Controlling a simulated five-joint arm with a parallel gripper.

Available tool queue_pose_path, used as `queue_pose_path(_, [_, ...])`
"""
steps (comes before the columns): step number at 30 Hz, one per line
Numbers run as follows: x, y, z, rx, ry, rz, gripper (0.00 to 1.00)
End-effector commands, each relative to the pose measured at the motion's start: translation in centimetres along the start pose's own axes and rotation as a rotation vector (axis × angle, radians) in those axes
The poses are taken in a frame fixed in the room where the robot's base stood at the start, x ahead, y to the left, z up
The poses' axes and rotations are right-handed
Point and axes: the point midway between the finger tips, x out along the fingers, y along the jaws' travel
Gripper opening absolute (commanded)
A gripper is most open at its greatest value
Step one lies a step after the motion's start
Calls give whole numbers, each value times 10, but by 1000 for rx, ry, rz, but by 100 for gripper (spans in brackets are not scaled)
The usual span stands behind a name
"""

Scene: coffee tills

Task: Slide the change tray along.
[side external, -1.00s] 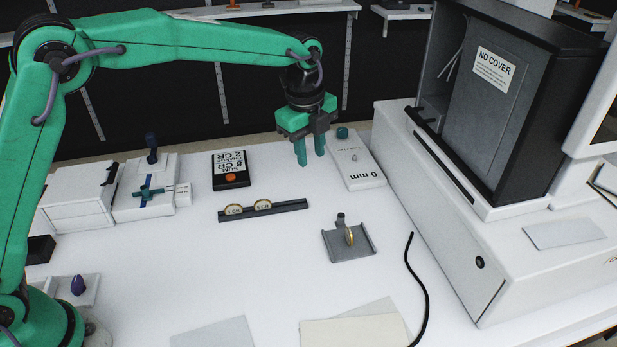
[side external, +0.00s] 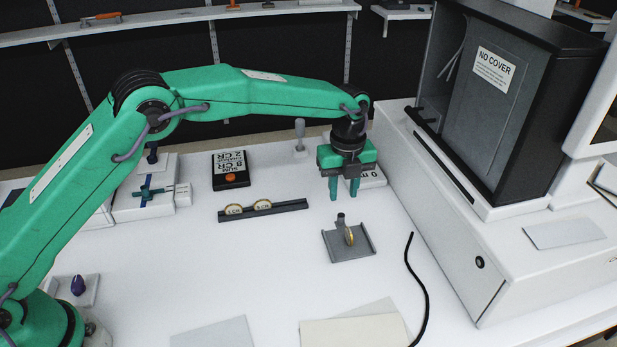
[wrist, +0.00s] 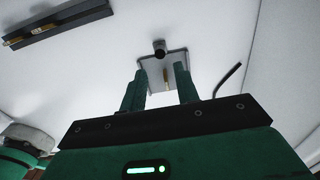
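The change tray (side external: 336,251) is a small grey tray with low side walls and an upright post (side external: 340,219) at its far edge. A gold coin (side external: 350,237) stands on edge in it. The tray lies on the white counter, and it also shows in the wrist view (wrist: 180,56) just beyond my fingers. My gripper (side external: 344,197) is above and behind the tray, pointing down. Its two green fingers are apart with a gap between them, and nothing is held. In the wrist view my gripper (wrist: 160,92) frames the coin and part of the tray between its fingers.
A dark rail (side external: 263,211) with two coins lies to the left. A black display box (side external: 230,171) stands behind it. A white block marked 0 mm (side external: 371,175) is partly behind my gripper. A black cable (side external: 420,270) and the white till (side external: 450,210) are to the right. The front counter is mostly clear.

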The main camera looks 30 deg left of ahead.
Motion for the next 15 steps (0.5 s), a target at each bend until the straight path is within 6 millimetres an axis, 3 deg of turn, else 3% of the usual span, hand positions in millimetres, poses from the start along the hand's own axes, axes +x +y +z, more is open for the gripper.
queue_pose_path(15, [46,1,0,-1,1,2,31])
